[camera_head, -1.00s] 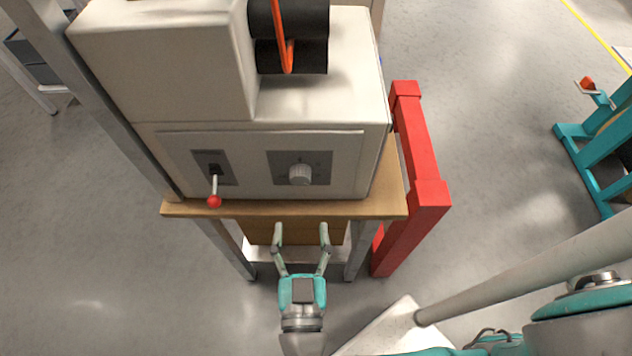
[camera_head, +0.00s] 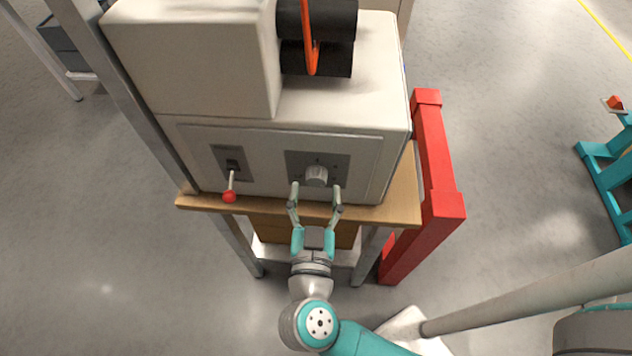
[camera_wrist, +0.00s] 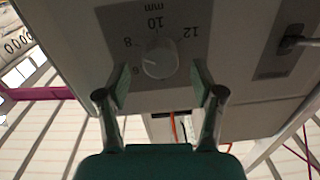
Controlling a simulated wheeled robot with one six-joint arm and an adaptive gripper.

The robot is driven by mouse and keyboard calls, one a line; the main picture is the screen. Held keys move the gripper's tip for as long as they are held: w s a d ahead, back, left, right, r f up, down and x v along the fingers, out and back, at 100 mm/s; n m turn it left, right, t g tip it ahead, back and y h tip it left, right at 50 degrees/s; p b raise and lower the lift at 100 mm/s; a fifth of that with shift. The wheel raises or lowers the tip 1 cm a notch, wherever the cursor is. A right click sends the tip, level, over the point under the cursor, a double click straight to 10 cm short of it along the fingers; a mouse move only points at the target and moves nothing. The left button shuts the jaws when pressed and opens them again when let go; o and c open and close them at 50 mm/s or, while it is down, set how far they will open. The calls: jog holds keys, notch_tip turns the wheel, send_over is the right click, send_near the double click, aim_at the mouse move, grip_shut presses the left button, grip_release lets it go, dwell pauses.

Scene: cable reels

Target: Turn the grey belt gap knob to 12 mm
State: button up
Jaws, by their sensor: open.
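The grey knob (camera_head: 316,176) sits on a dark scale plate (camera_head: 338,161) on the front of the pale machine. The wrist view shows the knob (camera_wrist: 160,61) with an upside-down mm scale reading 6, 8, 10 and 12. Its pointer is too faint to read surely. My gripper (camera_head: 316,188) is open in front of the knob. In the wrist view the fingers of my gripper (camera_wrist: 160,85) stand left and right of the knob, short of it, with clear gaps on both sides. Nothing is held.
A red-tipped lever (camera_head: 230,190) is on the panel left of the knob and shows at the right in the wrist view (camera_wrist: 290,42). The wooden tabletop edge (camera_head: 265,207) lies below the panel. A red post frame (camera_head: 437,155) stands to the right.

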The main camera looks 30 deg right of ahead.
jog(key=shift+x, duration=1.25)
jog(key=c, duration=1.1)
jog(key=shift+c, duration=0.2)
